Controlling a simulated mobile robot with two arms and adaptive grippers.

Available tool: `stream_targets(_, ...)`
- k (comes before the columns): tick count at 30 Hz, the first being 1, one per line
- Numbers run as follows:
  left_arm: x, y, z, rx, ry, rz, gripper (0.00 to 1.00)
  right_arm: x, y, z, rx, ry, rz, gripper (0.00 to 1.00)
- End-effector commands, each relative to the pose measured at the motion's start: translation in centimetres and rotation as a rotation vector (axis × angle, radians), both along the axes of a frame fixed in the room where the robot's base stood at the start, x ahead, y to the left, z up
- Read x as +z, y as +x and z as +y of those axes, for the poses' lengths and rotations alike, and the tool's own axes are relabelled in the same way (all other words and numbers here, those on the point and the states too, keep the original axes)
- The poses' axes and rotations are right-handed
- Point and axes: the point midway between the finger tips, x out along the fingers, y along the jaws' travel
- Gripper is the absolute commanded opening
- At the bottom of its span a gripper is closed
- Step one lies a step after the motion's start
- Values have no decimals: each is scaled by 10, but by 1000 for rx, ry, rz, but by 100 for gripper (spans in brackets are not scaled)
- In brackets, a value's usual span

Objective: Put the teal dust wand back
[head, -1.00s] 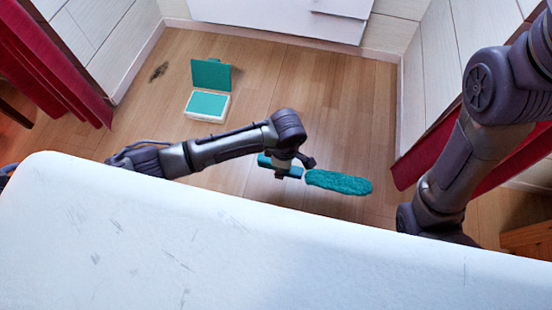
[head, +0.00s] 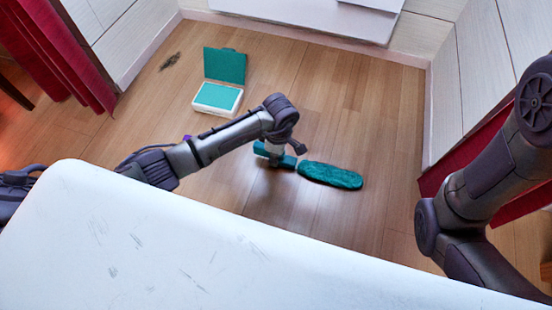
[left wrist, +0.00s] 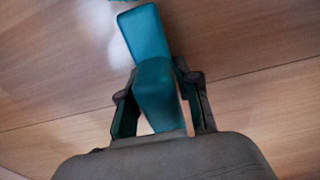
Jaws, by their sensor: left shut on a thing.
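The teal dust wand has a fluffy head (head: 330,175) and a smooth handle. My left gripper (head: 282,157) is shut on the handle, with the fluffy head pointing right over the wooden floor. The left wrist view shows the teal handle (left wrist: 145,35) between the fingers of my left gripper (left wrist: 160,95), and a sliver of teal at the top edge. The wand's exact height above the floor is hard to tell. My right arm shows at the right, but its gripper is out of the picture.
A white box with a teal top (head: 217,97) and a raised teal lid (head: 225,66) stands on the floor, beyond and left of the wand. A dark patch (head: 170,61) lies farther left. Red curtains (head: 62,55) hang at the left. The floor around the wand is clear.

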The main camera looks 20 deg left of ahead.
Motion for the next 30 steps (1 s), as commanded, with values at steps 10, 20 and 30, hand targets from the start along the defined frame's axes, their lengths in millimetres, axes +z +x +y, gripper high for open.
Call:
stream_targets(10,-3,1,0,0,0,-2,0,-2,0,0,0,-1,-1,40)
stream_targets(20,-2,0,0,0,0,-2,58,-1,0,0,0,-1,-1,40)
stream_targets(30,28,1,0,0,2,-5,58,21,0,0,0,0,0,40)
